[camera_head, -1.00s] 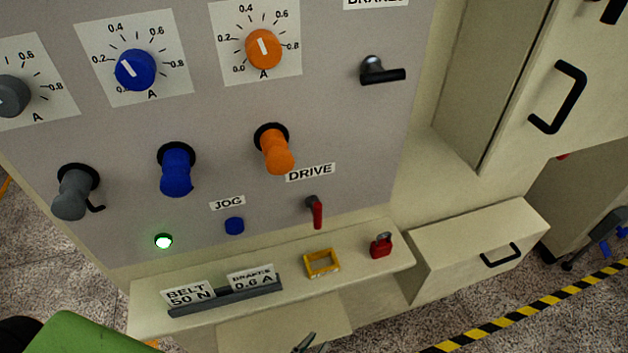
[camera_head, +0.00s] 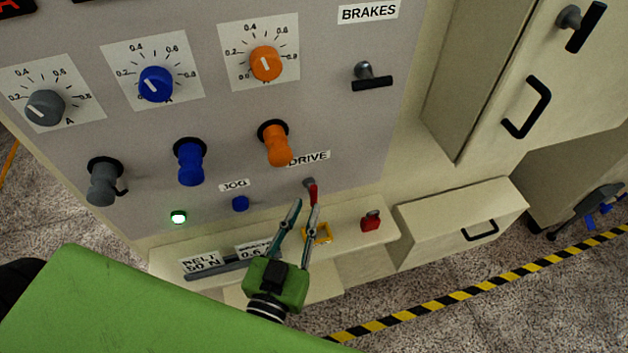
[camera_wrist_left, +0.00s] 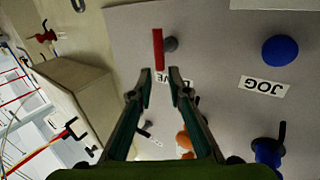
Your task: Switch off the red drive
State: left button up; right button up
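The red drive lever (camera_head: 313,193) hangs from the grey panel just below the DRIVE label (camera_head: 308,159), its red handle pointing down. My left gripper (camera_head: 306,204) is open, its two fingers reaching up from below to the lever, with a tip close to the handle. In the left wrist view the red lever (camera_wrist_left: 158,48) stands just beyond the gap between the open fingertips (camera_wrist_left: 159,72), and nothing is held. The fingers partly hide the DRIVE label there. I cannot tell whether a finger touches the lever. My right gripper is not in view.
A blue JOG button (camera_head: 240,204) and a lit green lamp (camera_head: 178,217) sit left of the lever. Below, a ledge carries a yellow frame (camera_head: 322,236), a red padlock (camera_head: 371,221) and label cards (camera_head: 202,263). An orange knob (camera_head: 277,145) projects above.

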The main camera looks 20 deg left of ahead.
aim_at(312, 193)
pick_arm(q)
jog(key=w+p, duration=0.2)
jog(key=w, duration=0.4)
jog(key=shift+w, duration=0.2)
grip_shut()
